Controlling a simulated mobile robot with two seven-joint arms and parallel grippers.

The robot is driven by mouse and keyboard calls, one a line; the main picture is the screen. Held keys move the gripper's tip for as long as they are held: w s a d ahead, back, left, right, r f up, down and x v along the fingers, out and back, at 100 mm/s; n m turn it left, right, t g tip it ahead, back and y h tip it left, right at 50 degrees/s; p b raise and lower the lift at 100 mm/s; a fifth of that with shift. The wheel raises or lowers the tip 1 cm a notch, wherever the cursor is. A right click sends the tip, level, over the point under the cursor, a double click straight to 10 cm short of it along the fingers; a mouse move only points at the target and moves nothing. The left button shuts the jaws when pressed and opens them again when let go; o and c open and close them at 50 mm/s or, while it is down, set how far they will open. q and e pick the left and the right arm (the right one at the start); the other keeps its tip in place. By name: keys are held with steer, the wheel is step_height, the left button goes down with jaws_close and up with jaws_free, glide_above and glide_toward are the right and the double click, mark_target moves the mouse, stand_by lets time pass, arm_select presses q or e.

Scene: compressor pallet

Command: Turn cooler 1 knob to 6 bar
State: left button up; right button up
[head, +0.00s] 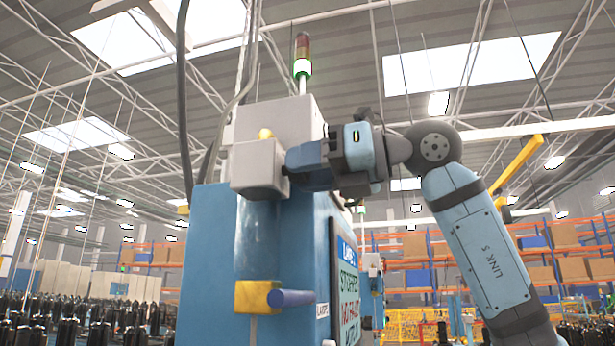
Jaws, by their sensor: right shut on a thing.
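A blue machine cabinet (215,255) stands in the middle, with a pale grey housing on top. A smaller grey box (257,167) sticks out of its upper front. My right gripper (289,169) reaches in from the right, with its fingers against the right side of this box. It is shut on a small part there, seemingly the knob, which the fingers hide. No scale or pressure reading is legible. My left gripper is not in view.
A yellow block (257,297) with a blue cylinder (291,298) sticks out lower on the cabinet. A dark-framed sign panel (348,297) is to its right. Hoses hang at the left.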

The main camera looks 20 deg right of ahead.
arm_select(q)
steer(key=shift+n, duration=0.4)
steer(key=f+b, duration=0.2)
steer(key=b, duration=0.1)
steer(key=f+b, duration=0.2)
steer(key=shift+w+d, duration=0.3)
arm_select(e)
steer(key=m, duration=1.2)
steer(key=shift+r+g+y, duration=0.2)
steer(key=shift+g+y, duration=0.1)
steer(key=shift+y, duration=0.1)
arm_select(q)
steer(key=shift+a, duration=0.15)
arm_select(e)
steer(key=o, duration=0.9)
arm_select(q)
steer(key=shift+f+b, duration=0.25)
steer(key=shift+b, duration=0.5)
arm_select(e)
steer(key=v, duration=1.4)
